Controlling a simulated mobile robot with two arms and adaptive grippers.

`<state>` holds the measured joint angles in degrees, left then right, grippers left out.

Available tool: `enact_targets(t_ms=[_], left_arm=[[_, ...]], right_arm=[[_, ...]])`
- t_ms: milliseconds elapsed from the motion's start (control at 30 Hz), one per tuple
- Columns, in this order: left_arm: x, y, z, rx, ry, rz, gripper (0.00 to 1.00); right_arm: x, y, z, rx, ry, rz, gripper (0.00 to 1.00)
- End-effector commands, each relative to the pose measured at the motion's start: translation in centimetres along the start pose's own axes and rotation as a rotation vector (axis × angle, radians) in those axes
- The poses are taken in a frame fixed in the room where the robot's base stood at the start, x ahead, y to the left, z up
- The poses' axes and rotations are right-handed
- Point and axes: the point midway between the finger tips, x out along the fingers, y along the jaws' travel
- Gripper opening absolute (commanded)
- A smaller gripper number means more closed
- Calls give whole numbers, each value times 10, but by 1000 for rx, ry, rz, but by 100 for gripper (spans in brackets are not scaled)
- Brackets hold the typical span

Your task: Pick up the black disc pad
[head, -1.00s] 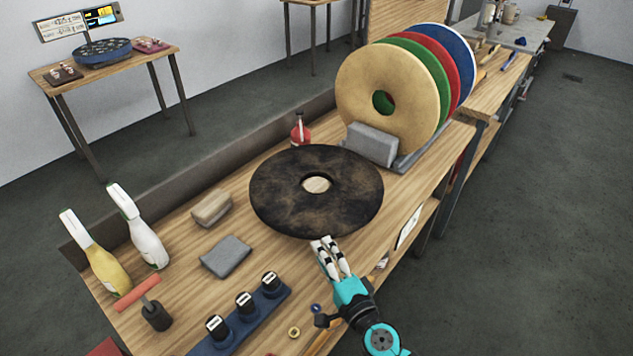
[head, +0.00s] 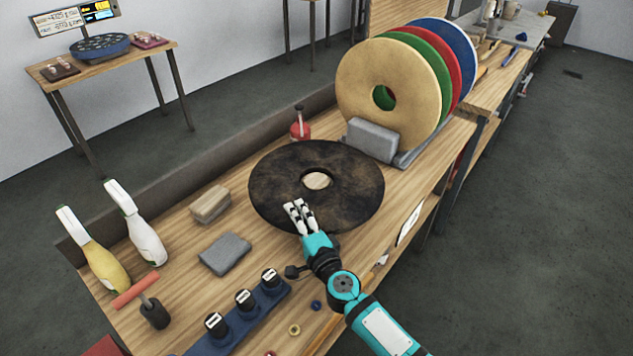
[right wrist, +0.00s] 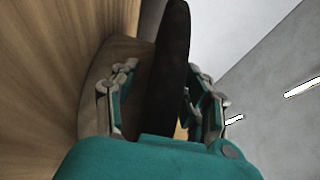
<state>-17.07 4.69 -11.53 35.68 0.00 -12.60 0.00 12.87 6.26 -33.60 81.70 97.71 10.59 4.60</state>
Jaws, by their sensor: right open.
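The black disc pad (head: 345,185) is a large dark mottled ring lying on the wooden bench, with a round hole in its middle. My right gripper (head: 299,205) is at the pad's near-left edge in the head view, its fingertips overlapping the rim. In the right wrist view the dark pad (right wrist: 168,75) shows edge-on between the two open fingers (right wrist: 160,105), one on each side of it. I cannot tell whether either finger touches it. My left gripper is not in view.
Beige, green, red and blue pads stand in a rack behind, with a grey block (head: 372,140) before the beige pad (head: 395,75). A red bottle (head: 300,130), two sponges (head: 225,254), spray bottles (head: 136,222) and a blue strip of knobs (head: 242,318) surround the disc.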

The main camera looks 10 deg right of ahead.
Motion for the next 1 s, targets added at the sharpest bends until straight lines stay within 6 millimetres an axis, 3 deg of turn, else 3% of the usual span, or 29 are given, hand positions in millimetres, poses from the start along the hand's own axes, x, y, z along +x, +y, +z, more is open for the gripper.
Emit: enact_targets(t_ms=[100, 467, 833, 1000], left_arm=[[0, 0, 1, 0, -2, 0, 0], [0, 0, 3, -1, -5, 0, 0], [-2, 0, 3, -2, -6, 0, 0], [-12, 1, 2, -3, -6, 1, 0]], right_arm=[[0, 0, 0, 0, 0, 0, 46], [-1, 0, 0, 0, 0, 1, 0], [-1, -2, 0, -1, 1, -1, 0], [-1, -13, 0, 0, 1, -1, 0]])
